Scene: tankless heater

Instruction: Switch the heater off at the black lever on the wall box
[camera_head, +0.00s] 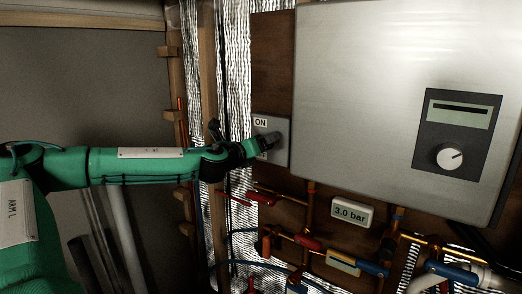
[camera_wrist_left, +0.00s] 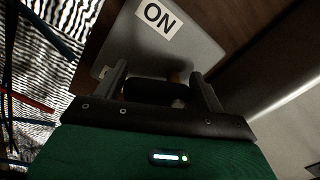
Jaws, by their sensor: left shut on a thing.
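The grey wall box (camera_head: 283,126) is mounted on the brown board left of the heater, with an "ON" label near its top. It also shows in the left wrist view (camera_wrist_left: 188,50). My left gripper (camera_head: 272,139) reaches it from the left, at the front of the box below the label. In the left wrist view its two fingers (camera_wrist_left: 163,84) stand either side of the black lever (camera_wrist_left: 150,90) and are shut on it. In the head view the gripper hides most of the lever and the lower box. My right gripper is not in view.
The large metal heater (camera_head: 365,75) with a display and knob stands close to the right of the box. Pipes and valves (camera_head: 310,242) and a "3.0 bar" gauge (camera_head: 351,213) are below. A wooden stud (camera_head: 207,90) and silvery foil are left of the box.

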